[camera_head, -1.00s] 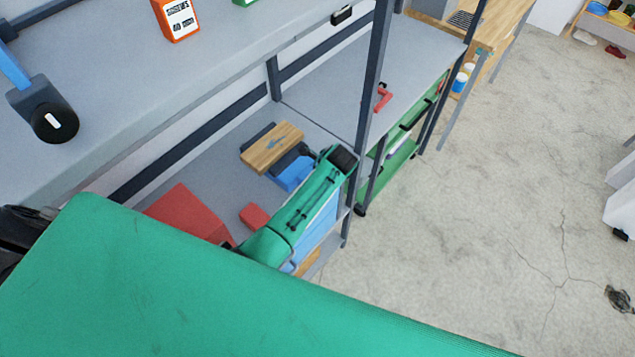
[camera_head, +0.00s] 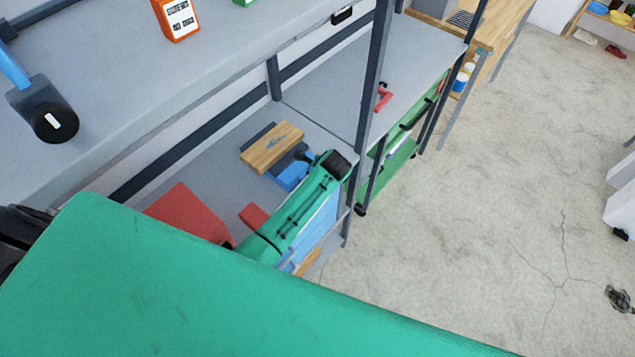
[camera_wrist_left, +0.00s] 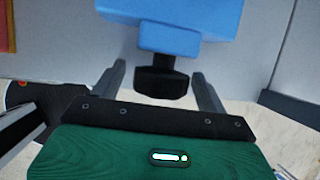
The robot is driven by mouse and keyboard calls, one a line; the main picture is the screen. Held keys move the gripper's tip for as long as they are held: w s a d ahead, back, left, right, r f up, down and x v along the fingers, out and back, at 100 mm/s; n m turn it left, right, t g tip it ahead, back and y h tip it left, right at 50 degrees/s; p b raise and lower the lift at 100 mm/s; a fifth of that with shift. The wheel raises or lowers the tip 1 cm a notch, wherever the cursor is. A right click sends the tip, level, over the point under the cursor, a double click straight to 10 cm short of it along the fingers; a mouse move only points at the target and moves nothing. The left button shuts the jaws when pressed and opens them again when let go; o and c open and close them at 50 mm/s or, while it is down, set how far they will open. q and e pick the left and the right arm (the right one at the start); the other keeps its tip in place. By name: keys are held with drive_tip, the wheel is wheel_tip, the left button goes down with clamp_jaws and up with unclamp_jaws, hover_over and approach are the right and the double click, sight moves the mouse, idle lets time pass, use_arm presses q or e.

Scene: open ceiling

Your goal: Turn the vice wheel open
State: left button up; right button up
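The blue vice (camera_head: 292,177) sits on the lower grey shelf in the head view, beside a wooden block. In the left wrist view its blue body (camera_wrist_left: 178,38) is at the top, with the black vice wheel (camera_wrist_left: 161,82) below it, facing me. My left gripper (camera_wrist_left: 159,70) is open, with one finger on each side of the wheel; I cannot tell whether they touch it. In the head view my left gripper (camera_head: 305,156) is small and dark at the vice, at the end of my green arm, and hides the wheel.
The wooden block (camera_head: 272,148) lies just behind the vice. A red box (camera_head: 187,212) is left of my arm on the shelf. A dark shelf post (camera_head: 374,75) stands close to the right of my arm. Open concrete floor (camera_head: 480,200) is at the right.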

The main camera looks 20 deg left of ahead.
use_arm(q)
drive_tip(key=shift+r, duration=0.1)
drive_tip(key=shift+s+d+r, duration=0.15)
drive_tip(key=shift+d+r, duration=0.15)
drive_tip(key=shift+r, duration=0.25)
drive_tip(key=b+v, duration=0.3)
drive_tip(key=v, duration=0.9)
drive_tip(key=shift+r+b, duration=0.2)
drive_tip(key=shift+b, duration=0.1)
drive_tip(key=shift+s, duration=0.1)
drive_tip(key=shift+c, duration=0.2)
